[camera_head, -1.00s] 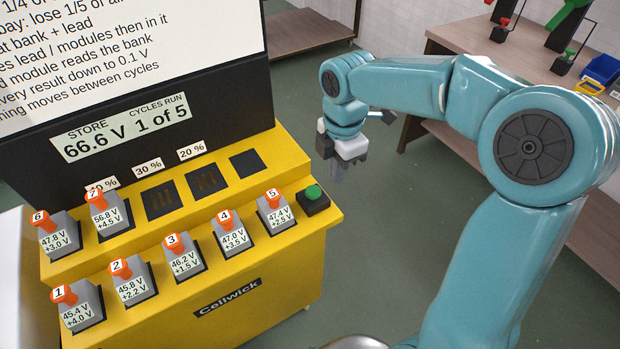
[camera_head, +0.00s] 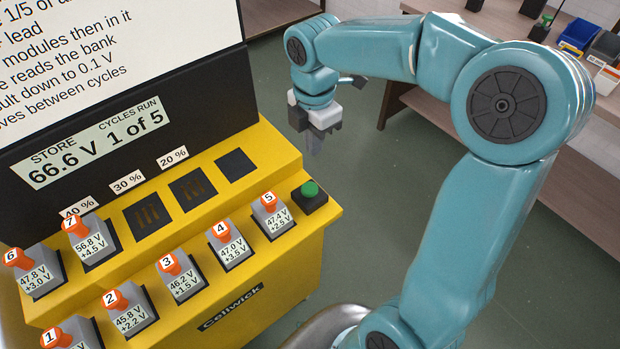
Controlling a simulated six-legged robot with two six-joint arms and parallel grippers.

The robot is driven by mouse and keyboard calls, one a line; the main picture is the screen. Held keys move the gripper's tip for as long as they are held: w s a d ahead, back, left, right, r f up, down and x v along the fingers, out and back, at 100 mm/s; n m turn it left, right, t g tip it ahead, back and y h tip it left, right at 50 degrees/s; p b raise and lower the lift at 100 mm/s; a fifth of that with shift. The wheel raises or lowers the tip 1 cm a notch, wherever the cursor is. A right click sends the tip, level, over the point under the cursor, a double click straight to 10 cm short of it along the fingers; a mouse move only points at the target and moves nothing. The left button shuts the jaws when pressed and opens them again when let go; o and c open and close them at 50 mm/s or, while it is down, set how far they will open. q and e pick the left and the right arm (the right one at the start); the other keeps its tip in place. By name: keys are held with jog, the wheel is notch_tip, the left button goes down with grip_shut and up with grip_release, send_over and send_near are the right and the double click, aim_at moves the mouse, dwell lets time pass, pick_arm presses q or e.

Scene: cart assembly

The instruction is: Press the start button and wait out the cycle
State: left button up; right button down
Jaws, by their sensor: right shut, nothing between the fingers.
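The green start button (camera_head: 310,188) sits on a black box at the right end of the yellow Cellwick machine (camera_head: 250,312). My right gripper (camera_head: 315,145) is shut and empty, pointing down in the air above and behind the button, apart from it. The display (camera_head: 95,142) reads "STORE 66.6 V" and "CYCLES RUN 1 of 5". Numbered grey modules with orange handles stand in the machine; module 7 (camera_head: 90,246) is in the upper row by the 40 % label, and module 5 (camera_head: 272,218) is nearest the button. My left gripper is out of view.
Empty dark slots (camera_head: 193,190) lie in the upper row under the 30 % and 20 % labels and beside them. A white text board (camera_head: 110,50) stands behind. A wooden bench (camera_head: 570,130) with bins (camera_head: 578,32) is at right. Green floor is clear between.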

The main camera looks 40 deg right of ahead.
aim_at(314, 191)
notch_tip(314, 191, down, 13)
jog(key=shift+f, duration=0.15)
jog(key=shift+s+f, duration=0.15)
jog(key=shift+f, duration=0.25)
jog(key=shift+f+b, duration=0.1)
jog(key=shift+b, duration=0.2)
